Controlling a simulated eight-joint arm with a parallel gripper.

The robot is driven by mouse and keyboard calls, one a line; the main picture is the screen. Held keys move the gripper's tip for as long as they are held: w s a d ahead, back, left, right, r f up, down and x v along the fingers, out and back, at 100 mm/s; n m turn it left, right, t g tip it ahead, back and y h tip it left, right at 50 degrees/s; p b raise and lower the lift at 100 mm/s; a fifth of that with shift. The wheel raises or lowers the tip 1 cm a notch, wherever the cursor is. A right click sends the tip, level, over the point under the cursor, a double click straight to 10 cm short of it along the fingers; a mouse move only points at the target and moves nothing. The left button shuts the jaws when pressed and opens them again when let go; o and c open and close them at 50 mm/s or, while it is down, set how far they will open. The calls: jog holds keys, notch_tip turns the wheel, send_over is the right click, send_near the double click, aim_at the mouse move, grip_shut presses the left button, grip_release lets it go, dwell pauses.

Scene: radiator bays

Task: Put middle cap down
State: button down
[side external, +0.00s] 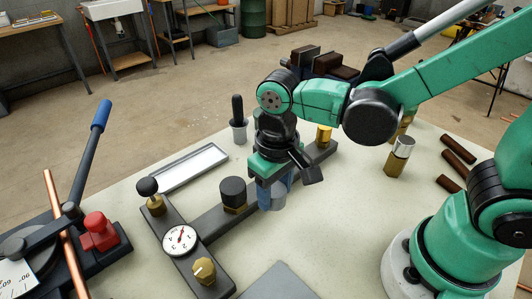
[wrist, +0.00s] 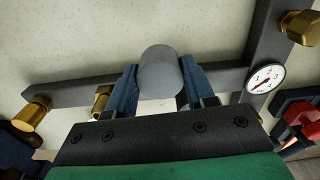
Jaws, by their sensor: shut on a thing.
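My gripper (side external: 270,195) hangs above the table beside the dark manifold bar (side external: 212,215), on its near side. Its blue fingers are shut on a grey cylindrical cap (side external: 278,198). The cap also shows between the fingers in the wrist view (wrist: 160,75). I cannot tell whether it touches the table. A brass fitting (wrist: 100,100) without a cap shows beside the left finger in the wrist view, partly hidden. Another bare brass fitting (side external: 324,133) stands at the bar's far end. A dark cap (side external: 233,190) sits on the bar left of my gripper.
The pressure gauge (side external: 180,239), brass knob (side external: 204,270) and black-topped valve (side external: 150,192) stand at the bar's left. A white tray (side external: 190,167) lies behind. A tube bender (side external: 90,235) stands at left.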

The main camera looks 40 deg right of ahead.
aim_at(274, 225)
jog(key=shift+f, duration=3.15)
jog(key=shift+f, duration=0.15)
jog(key=shift+c, duration=1.6)
grip_release()
